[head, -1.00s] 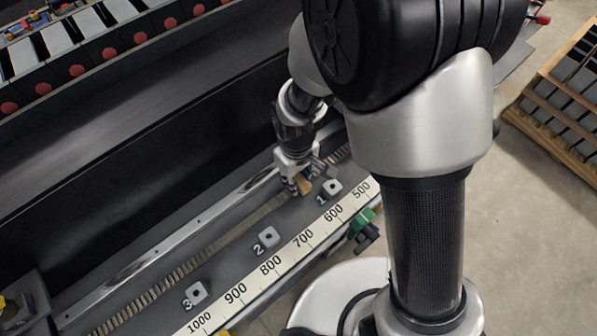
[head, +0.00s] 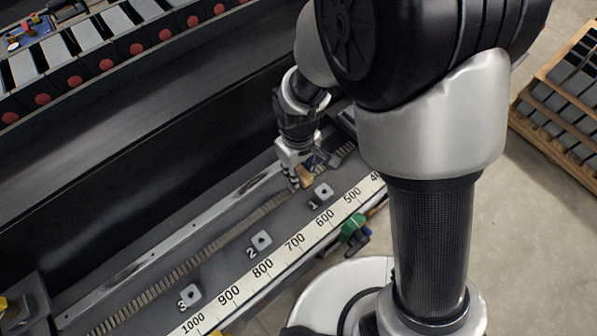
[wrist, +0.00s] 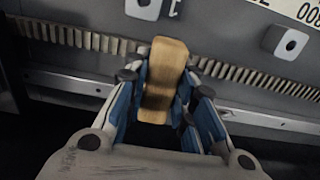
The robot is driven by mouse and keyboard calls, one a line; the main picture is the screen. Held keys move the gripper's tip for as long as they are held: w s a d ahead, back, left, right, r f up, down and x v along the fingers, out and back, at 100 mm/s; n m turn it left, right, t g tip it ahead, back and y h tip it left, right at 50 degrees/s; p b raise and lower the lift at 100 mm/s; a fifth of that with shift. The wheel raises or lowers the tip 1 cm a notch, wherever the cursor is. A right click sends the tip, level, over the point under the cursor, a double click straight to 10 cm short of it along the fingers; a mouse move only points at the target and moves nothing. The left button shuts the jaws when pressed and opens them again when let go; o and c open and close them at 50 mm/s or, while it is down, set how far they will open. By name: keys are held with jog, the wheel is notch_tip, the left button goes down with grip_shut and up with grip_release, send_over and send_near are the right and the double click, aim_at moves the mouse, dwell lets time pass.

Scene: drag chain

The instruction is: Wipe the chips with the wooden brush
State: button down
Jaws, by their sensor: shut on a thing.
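My gripper (head: 301,179) is shut on the wooden brush (wrist: 167,70), whose tan block stands between the blue-lined fingers in the wrist view. In the head view only a small tan part of the brush (head: 305,176) shows beside the fingers. The gripper is over the toothed drag chain strip (head: 215,245), near the block marked 1 (head: 322,194). In the wrist view the strip (wrist: 105,43) runs behind the brush. The brush's bristles are hidden, so I cannot tell whether they touch the strip. I cannot make out any chips.
Blocks marked 2 (head: 260,241) and 3 (head: 190,297) stand in a row along the bed, beside the white numbered ruler (head: 263,276). A metal rail (head: 165,254) runs on the strip's other side. A green-and-black fitting (head: 352,229) sits at the ruler's outer edge. A pallet (head: 565,95) is at right.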

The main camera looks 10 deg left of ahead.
aim_at(299, 168)
jog(key=shift+w+r+p, duration=0.2)
jog(key=shift+r+p, duration=0.35)
jog(key=shift+r, duration=0.35)
jog(key=shift+s+r+p, duration=0.1)
jog(key=shift+r+p, duration=0.65)
jog(key=shift+r, duration=0.4)
jog(key=shift+d, duration=0.1)
